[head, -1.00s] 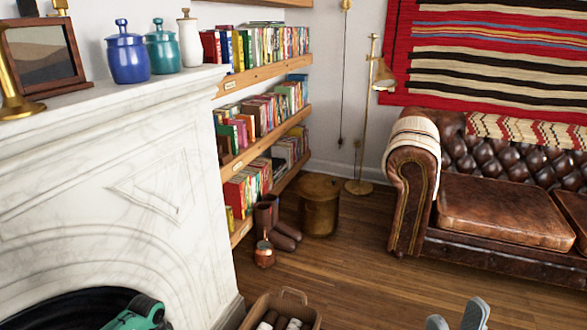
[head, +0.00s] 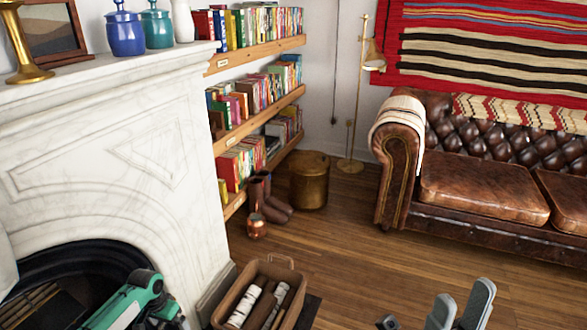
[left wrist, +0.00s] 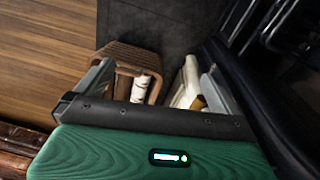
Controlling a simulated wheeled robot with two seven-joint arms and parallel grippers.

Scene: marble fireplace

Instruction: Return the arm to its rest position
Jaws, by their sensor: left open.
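My left arm (head: 130,302), green and grey, comes in at the lower left of the head view, in front of the fireplace opening. Its gripper is out of that view. In the left wrist view, my left gripper (left wrist: 157,78) has its two grey fingers wide apart, with nothing held between them. A basket of logs lies beyond the fingers. My right gripper (head: 464,292) shows at the bottom right of the head view. Its two grey fingertips point up with a gap between them, and the gap looks empty.
A leather sofa (head: 480,187) is at the right. Floor between basket and sofa is clear.

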